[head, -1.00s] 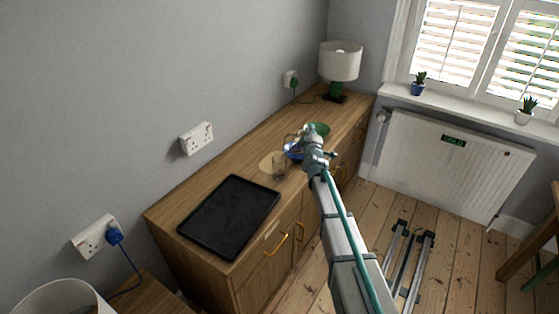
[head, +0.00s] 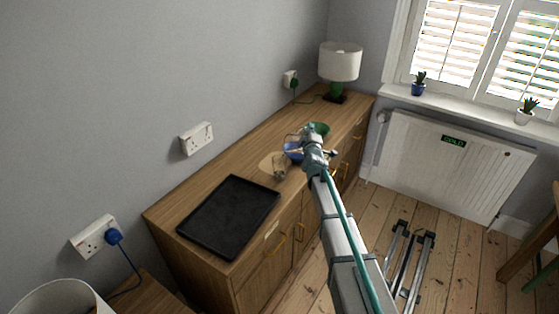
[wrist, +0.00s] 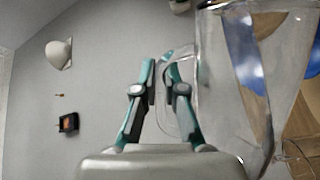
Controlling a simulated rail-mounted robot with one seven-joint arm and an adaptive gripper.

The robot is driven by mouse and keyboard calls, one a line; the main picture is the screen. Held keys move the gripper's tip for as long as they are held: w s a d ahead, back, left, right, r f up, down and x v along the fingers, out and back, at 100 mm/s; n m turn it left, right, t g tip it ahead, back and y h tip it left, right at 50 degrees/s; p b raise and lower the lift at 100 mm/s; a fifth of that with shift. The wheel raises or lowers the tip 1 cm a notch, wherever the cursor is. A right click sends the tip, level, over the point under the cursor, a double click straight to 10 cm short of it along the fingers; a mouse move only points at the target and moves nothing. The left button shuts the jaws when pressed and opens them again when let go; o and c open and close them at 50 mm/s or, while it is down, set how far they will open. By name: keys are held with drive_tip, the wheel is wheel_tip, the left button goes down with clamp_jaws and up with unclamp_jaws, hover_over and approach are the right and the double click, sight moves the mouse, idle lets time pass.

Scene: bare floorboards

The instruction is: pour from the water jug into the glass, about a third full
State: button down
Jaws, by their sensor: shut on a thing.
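My gripper (wrist: 165,85) is shut on the handle of the clear water jug (wrist: 225,75), which fills the right of the wrist view. In the head view the jug (head: 292,137) is a faint outline beside my gripper (head: 318,152), above the sideboard. It appears tilted; I cannot tell how far, nor make out its water level. The small clear glass (head: 280,172) stands on the sideboard by a pale round mat (head: 266,163), to the left of and below my gripper. Its water level is too small to read.
A blue bowl (head: 291,151) and a green bowl (head: 321,129) sit close behind the glass on the sideboard (head: 262,141). A black tray (head: 229,216) lies at the near end. A table lamp (head: 340,63) stands at the far end. The wall runs along the back.

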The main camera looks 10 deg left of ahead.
drive_tip(key=shift+s+a+r+n, duration=0.2)
drive_tip(key=shift+a+r+n, duration=0.1)
drive_tip(key=shift+a+r, duration=0.1)
idle(1.1)
drive_tip(key=shift+w+d+f, duration=0.1)
drive_tip(key=shift+d+f, duration=0.05)
drive_tip(key=shift+f, duration=0.05)
drive_tip(key=m+p, duration=0.1)
drive_tip(key=w+d+f+m+p, duration=0.1)
drive_tip(key=p, duration=0.1)
drive_tip(key=shift+d+g, duration=0.3)
drive_tip(key=shift+w+d+m+p, duration=0.25)
drive_tip(key=shift+m+p, duration=0.35)
drive_tip(key=shift+p, duration=0.5)
drive_tip(key=shift+d+f+m+g+p, duration=0.2)
drive_tip(key=shift+f+m+g+p, duration=0.1)
drive_tip(key=shift+m+g+p, duration=0.15)
drive_tip(key=shift+f, duration=0.4)
drive_tip(key=shift+d+f+m+g, duration=0.15)
drive_tip(key=shift+m+g, duration=0.1)
drive_tip(key=shift+m, duration=0.2)
drive_tip(key=shift+w, duration=0.1)
